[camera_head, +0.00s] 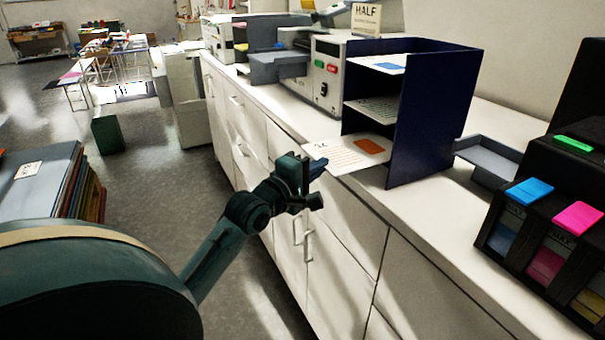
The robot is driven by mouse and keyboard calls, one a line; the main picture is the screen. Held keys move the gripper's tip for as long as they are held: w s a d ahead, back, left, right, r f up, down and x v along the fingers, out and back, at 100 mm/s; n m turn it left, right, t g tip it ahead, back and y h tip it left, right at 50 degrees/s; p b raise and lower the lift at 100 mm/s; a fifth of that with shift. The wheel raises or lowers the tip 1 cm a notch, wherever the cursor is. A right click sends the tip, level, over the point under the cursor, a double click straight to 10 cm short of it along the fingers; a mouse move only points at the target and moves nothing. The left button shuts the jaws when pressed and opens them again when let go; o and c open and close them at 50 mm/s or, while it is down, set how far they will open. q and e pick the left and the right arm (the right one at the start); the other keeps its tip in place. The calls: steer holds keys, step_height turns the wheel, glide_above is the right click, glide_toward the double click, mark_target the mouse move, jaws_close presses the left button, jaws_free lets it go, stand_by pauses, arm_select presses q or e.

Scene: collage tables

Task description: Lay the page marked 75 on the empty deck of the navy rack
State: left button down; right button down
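The navy rack (432,125) stands on the white counter, its open side facing left. A page with an orange patch (345,154) lies at its lowest deck and sticks out to the left past the rack. A page with a blue patch (386,62) is on the top deck, and another printed page (374,108) is on the middle deck. No number 75 is readable. My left gripper (316,168) is at the near left edge of the orange-patch page; I cannot tell whether its fingers grip it. My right gripper is not in view.
A white machine with red and green buttons (327,72) stands behind the rack, with a HALF sign (366,19) above. A grey tray (490,160) and a black holder with coloured cartridges (545,215) are to the right. The counter front (425,255) is clear.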

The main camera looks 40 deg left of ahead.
mark_target(361, 155)
arm_select(q)
steer(key=w+d, duration=0.1)
steer(key=w, duration=0.1)
steer(key=w+d, duration=0.1)
steer(key=w, duration=0.2)
steer(key=w+d+b, duration=0.1)
steer(key=w, duration=0.2)
steer(key=shift+w+d+f, duration=0.15)
steer(key=shift+w+d, duration=0.1)
steer(key=shift+w+d+f, duration=0.1)
steer(key=shift+w+d, duration=0.1)
steer(key=shift+w, duration=0.3)
steer(key=shift+w+d+f, duration=0.1)
steer(key=shift+w+d, duration=0.1)
steer(key=shift+w, duration=0.25)
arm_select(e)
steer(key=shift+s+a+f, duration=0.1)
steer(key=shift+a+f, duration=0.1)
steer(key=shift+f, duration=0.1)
arm_select(q)
steer(key=c, duration=2.1)
jaws_free()
steer(key=shift+c, duration=0.2)
steer(key=o, duration=0.5)
steer(key=shift+o, duration=0.2)
steer(key=s, duration=1.3)
steer(key=shift+b, duration=0.45)
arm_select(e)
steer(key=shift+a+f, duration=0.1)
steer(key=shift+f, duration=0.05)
